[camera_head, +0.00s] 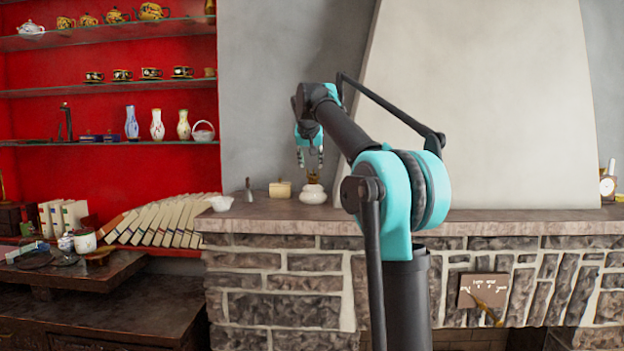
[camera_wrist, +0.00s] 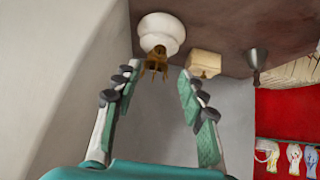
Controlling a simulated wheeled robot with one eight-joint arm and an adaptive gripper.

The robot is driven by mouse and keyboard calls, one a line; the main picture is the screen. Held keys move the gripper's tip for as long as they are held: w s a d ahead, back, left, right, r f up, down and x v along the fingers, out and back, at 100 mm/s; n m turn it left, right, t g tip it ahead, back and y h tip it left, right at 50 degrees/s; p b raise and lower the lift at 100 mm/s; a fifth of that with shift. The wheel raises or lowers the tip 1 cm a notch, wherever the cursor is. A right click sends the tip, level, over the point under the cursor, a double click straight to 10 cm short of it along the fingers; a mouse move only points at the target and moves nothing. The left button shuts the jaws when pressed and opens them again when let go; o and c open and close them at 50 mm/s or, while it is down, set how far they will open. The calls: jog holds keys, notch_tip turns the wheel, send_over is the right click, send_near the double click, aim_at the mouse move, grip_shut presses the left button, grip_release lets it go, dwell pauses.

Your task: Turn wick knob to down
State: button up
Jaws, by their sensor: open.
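A small oil lamp with a round white body (camera_head: 313,194) stands on the stone mantel (camera_head: 262,221). Its brass burner (camera_head: 313,178) is on top. In the wrist view, where the scene appears upside down, the lamp body (camera_wrist: 161,31) is at the top and the burner (camera_wrist: 155,62) points down toward my gripper. I cannot make out the wick knob separately from the burner. My gripper (camera_head: 310,164) hangs just above the lamp, fingers down. In the wrist view my gripper (camera_wrist: 158,80) is open and empty, with the burner near and between the line of its fingertips.
A cream block (camera_head: 280,189) and a small grey cone-shaped thing (camera_head: 249,190) stand left of the lamp. The sloped chimney hood (camera_head: 480,100) rises behind. Red shelves with teapots and vases are at left.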

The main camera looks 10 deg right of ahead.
aim_at(312, 180)
jog(key=x, duration=1)
grip_shut()
